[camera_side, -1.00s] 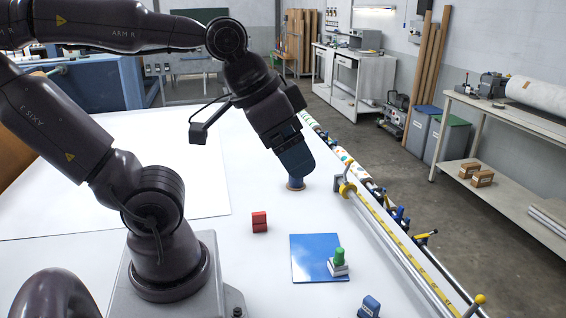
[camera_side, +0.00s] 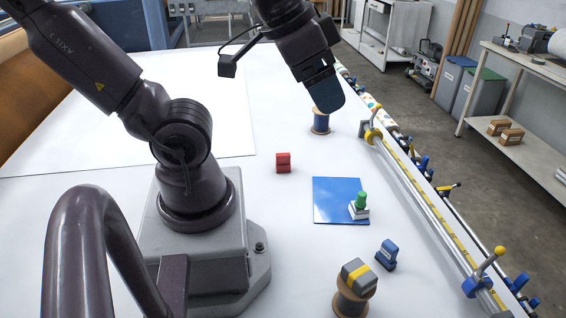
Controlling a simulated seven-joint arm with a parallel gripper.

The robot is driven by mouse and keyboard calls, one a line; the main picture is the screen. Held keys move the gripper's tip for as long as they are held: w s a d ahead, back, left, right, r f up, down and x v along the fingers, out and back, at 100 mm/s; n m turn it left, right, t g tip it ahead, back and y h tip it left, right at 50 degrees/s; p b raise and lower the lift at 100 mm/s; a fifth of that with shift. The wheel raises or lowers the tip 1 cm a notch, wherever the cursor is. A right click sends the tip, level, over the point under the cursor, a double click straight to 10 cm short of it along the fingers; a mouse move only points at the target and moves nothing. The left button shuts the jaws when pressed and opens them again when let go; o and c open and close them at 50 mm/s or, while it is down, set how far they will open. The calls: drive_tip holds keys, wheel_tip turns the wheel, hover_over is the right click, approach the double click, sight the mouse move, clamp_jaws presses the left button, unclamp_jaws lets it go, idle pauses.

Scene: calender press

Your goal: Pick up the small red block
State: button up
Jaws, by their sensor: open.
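The small red block (camera_side: 283,162) stands on the white table, left of a blue plate. A dark line runs across its middle, and I cannot tell whether it is one piece or two stacked. My gripper (camera_side: 329,106) is above and to the right of it in the picture, apart from it, by the blue spool. The gripper is open; its fingers are seen from behind, and the gap between them is hidden. I see nothing held.
The blue plate (camera_side: 334,202) bears a green-and-white stamp (camera_side: 359,205). A blue spool (camera_side: 320,122) stands behind. Nearer are a blue stamp-like piece (camera_side: 387,254) and a grey-yellow block (camera_side: 358,277) on a wooden spool (camera_side: 349,303). A yellow rail (camera_side: 415,192) edges the right side.

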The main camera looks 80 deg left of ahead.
drive_tip(key=m+g+y, duration=0.5)
drive_tip(key=m, duration=1.4)
approach(283, 155)
drive_tip(key=x, duration=0.6)
drive_tip(key=shift+s+a, duration=0.15)
drive_tip(key=shift+a, duration=0.05)
drive_tip(key=shift+d+x, duration=0.15)
drive_tip(key=shift+x, duration=1.15)
drive_tip(key=shift+d+x, duration=0.1)
drive_tip(key=shift+x, duration=1.25)
drive_tip(key=shift+f, duration=0.1)
drive_tip(key=shift+c, duration=0.2)
